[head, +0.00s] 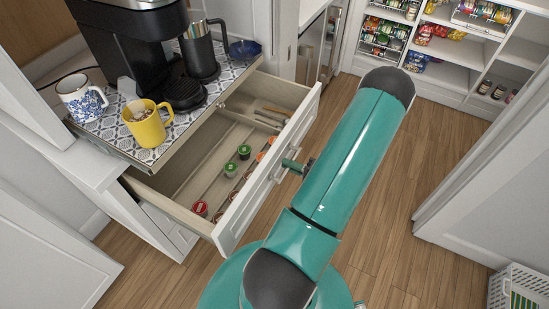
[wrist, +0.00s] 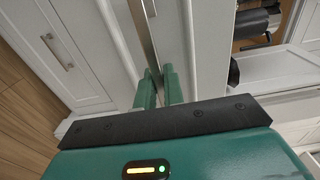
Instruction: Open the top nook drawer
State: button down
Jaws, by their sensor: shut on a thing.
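The top drawer (head: 232,222) stands pulled out from under the patterned counter in the head view. Its white front faces my arm, and its wooden inside is in sight. Coffee pods (head: 244,151) and other small items lie in its compartments. My gripper (head: 294,166) is at the outer face of the drawer front, by the handle. In the wrist view my gripper (wrist: 160,86) has its two green fingers close together, shut on the drawer handle. The fingers hide most of the grasped part.
A coffee machine (head: 130,50), a yellow mug (head: 146,124), a blue-and-white mug (head: 82,101) and a dark jug (head: 199,55) stand on the counter above the drawer. Pantry shelves (head: 465,48) are at the back right. Wooden floor (head: 395,190) is clear right of my arm.

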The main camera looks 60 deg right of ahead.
jog(key=shift+s, duration=1.15)
jog(key=c, duration=1.5)
grip_release()
jog(key=shift+s+d, duration=0.1)
jog(key=s, duration=1.3)
jog(key=shift+s+d, duration=0.15)
jog(key=shift+s, duration=0.15)
